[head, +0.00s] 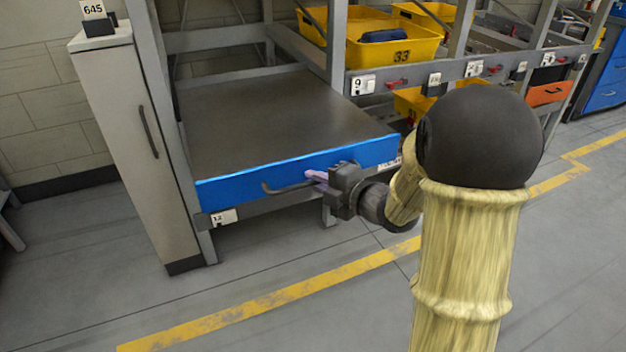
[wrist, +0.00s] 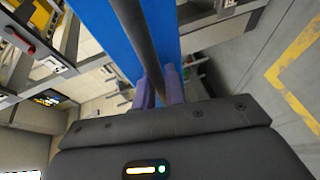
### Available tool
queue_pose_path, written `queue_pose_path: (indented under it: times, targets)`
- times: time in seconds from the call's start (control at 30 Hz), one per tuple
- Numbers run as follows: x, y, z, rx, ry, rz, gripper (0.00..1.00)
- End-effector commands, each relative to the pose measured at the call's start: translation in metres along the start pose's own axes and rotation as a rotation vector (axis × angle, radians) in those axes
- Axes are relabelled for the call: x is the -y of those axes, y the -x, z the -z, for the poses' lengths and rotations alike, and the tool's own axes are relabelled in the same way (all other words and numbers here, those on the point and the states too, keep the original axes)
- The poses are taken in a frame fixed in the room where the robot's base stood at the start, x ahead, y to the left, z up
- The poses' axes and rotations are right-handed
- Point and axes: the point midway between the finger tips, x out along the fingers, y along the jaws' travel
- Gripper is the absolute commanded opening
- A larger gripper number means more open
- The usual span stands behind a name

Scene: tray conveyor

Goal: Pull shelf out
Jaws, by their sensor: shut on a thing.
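The shelf (head: 265,110) is a flat dark board with a blue front edge, set in a grey metal frame in the head view. A dark bar handle (head: 285,187) runs along its blue front. My gripper (head: 316,177) is at the right part of this handle, its purple fingers shut on it. In the wrist view the two purple fingers (wrist: 160,85) stand on both sides of the dark handle (wrist: 138,35), close to the blue front (wrist: 105,35). The top of the shelf is bare. My arm hides part of the floor and racks at the right.
A tall grey cabinet (head: 140,140) stands left of the shelf. Yellow bins (head: 385,50) sit on the rack at right, with an orange drawer (head: 549,93) further off. The floor in front, with a yellow line (head: 290,290), is clear.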

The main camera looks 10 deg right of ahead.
Motion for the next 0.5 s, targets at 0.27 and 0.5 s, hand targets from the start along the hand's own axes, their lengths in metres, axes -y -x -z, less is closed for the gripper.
queue_pose_path:
  times: [0.27,0.5]
  targets:
    - [0.0019,0.0009,0.0,-0.001,-0.002,0.004,0.0]
    - [0.0013,0.0007,0.0,-0.001,-0.001,0.003,0.34]
